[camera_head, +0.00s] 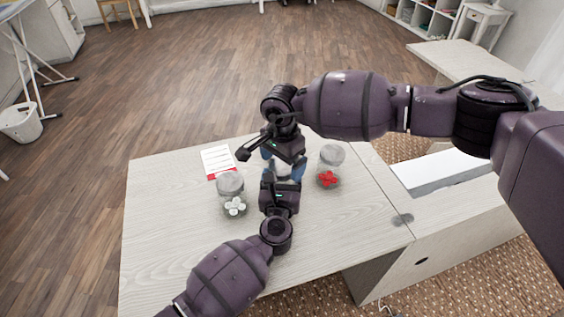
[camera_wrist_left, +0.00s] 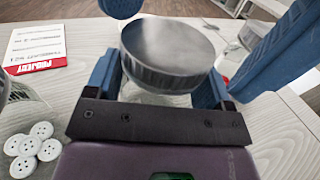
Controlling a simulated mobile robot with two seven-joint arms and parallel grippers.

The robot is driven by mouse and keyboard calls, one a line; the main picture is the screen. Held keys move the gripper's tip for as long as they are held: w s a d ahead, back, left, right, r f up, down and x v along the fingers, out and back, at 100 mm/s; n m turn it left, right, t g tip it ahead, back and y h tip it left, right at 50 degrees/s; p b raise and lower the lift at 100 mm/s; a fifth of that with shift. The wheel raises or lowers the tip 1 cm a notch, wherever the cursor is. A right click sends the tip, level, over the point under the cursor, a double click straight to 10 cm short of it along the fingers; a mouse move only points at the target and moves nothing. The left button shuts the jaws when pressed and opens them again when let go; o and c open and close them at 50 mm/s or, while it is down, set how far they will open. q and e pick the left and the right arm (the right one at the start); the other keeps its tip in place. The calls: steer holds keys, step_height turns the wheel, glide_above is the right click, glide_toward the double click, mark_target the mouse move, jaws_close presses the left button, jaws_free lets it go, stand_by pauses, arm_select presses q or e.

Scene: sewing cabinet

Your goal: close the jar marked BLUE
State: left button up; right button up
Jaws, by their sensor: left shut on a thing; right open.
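A glass jar (camera_wrist_left: 158,97) with a round grey lid (camera_wrist_left: 172,50) stands between the blue fingers of my left gripper (camera_head: 281,177), which is shut on the jar. The lid is at the jar's mouth; I cannot tell whether it is seated. In the head view, my grippers mostly hide this jar, and its mark and contents are not visible. My right gripper (camera_head: 285,161) is open at the far side of the same jar. Its blue fingers show in the left wrist view, apart on either side of the lid.
A lidded jar of white buttons (camera_head: 235,206) stands to the left, and a lidded jar of red pieces (camera_head: 328,179) to the right. A white and red card (camera_head: 217,160) lies behind the left jar. The table's left and front-left areas (camera_head: 160,225) are clear.

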steer(key=shift+r, duration=1.85)
steer(key=shift+c, duration=0.3)
arm_select(q)
steer(key=shift+d, duration=0.1)
arm_select(e)
steer(key=shift+m, duration=0.6)
steer(key=shift+r, duration=2)
steer(key=shift+f, duration=0.15)
steer(key=shift+f, duration=3.9)
